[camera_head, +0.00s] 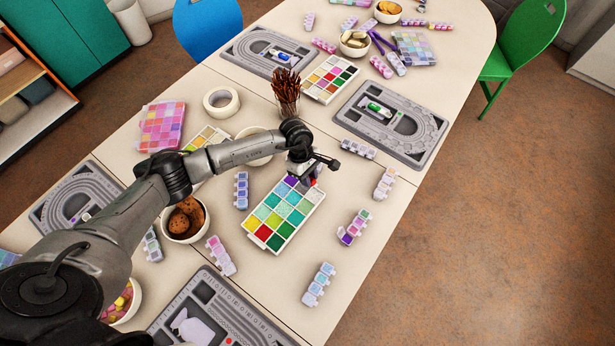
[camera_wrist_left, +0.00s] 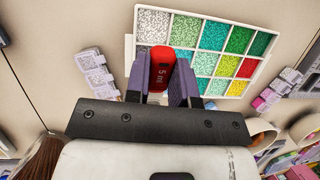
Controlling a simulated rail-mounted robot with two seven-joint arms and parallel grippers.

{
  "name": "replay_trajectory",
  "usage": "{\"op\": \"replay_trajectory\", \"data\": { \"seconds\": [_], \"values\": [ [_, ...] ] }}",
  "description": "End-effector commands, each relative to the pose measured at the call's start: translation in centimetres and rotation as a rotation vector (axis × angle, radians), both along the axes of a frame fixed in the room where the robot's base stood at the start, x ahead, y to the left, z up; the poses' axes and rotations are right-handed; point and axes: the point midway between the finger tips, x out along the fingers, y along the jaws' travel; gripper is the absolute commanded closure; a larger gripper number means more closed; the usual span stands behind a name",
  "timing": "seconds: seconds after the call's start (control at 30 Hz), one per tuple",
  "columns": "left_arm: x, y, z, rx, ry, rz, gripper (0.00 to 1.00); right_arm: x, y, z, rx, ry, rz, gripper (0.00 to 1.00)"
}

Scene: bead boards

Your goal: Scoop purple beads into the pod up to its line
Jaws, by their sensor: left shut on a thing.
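My left gripper (camera_head: 311,178) is shut on a red scoop (camera_wrist_left: 162,66) marked 5 ml, above the far end of a white bead tray (camera_head: 281,240). The tray also shows in the left wrist view (camera_wrist_left: 193,12), with grey, teal, green, red and yellow beads. I cannot tell whether the scoop touches beads. A pod strip (camera_head: 356,225) with a purple part lies right of the tray. Which strip is the pod is unclear. The right gripper is not in view.
More pod strips lie around the tray, including one at left (camera_head: 241,190) and one in front (camera_head: 318,284). A grey bead board (camera_head: 430,140) lies farther right.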

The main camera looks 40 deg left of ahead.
Motion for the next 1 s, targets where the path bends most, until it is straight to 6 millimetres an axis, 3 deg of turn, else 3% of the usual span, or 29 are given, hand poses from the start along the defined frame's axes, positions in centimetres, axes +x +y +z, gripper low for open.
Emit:
{"op": "replay_trajectory", "data": {
  "seconds": [0.6,1.0],
  "values": [
    [0.0,1.8,-3.1,-0.251,0.012,0.000,0.98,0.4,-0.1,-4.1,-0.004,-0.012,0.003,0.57],
    [0.1,2.3,-4.9,-0.245,0.010,-0.003,0.98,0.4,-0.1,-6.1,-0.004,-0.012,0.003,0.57]
  ]
}}
